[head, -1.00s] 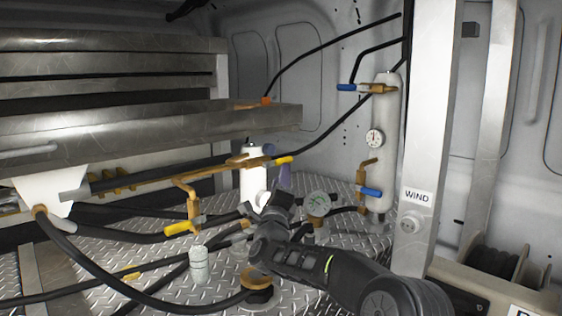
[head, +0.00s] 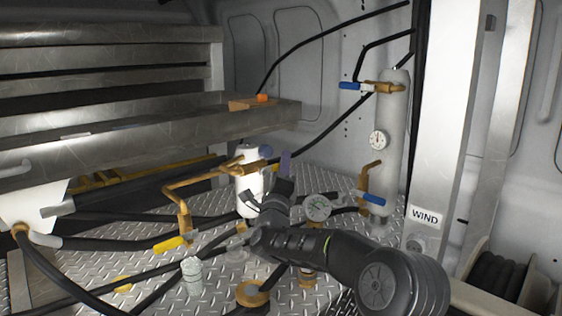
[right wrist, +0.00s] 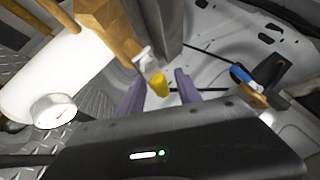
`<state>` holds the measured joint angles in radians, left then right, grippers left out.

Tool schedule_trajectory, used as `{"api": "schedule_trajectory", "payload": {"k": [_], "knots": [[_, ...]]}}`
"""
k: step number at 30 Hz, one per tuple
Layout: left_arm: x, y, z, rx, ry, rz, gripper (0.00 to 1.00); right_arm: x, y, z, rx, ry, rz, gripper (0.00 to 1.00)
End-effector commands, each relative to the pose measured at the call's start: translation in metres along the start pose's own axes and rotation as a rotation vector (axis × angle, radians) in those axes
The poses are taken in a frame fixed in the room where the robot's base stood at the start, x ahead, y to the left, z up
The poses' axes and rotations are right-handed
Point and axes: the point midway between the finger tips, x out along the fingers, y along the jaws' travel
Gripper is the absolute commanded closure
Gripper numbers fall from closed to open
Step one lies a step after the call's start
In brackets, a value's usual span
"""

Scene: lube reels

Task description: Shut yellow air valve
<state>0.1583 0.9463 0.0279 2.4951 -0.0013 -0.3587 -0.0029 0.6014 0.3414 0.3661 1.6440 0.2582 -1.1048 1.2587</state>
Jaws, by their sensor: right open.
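The yellow-handled air valve (head: 265,151) sits on brass pipework at the top of a white cylinder (head: 249,185). My right gripper (head: 285,163) is just right of its handle in the head view, with a purple fingertip showing. In the right wrist view the yellow handle tip (right wrist: 158,84) shows between the two purple fingers (right wrist: 158,90), which are open, with a gap on either side. I cannot tell whether a finger touches it. A second yellow handle (head: 172,243) is on the lower brass pipe. My left gripper is not in view.
A gauge (head: 318,207) stands beside my right arm. A grey cylinder (head: 390,140) with blue-handled valves (head: 372,198) is at the right, next to the WIND post (head: 437,130). Metal beams (head: 240,120) overhang the left. Black hoses cross the tread-plate floor.

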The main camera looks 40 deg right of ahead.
Motion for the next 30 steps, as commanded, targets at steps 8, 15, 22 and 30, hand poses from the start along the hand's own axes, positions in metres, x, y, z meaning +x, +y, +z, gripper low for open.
{"api": "schedule_trajectory", "payload": {"k": [8, 15, 22, 30], "knots": [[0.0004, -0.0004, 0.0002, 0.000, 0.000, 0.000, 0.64, -0.0001, 0.0004, -0.0001, 0.000, 0.000, 0.000, 0.71], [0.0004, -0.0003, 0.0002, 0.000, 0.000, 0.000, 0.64, -0.0001, 0.0003, -0.0001, 0.000, 0.000, 0.000, 0.91], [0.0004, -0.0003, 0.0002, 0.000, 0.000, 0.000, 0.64, -0.0001, 0.0003, 0.0000, 0.000, 0.000, 0.000, 1.00], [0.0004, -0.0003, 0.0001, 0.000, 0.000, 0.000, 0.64, -0.0001, 0.0003, 0.0000, 0.000, 0.000, 0.000, 1.00]]}}
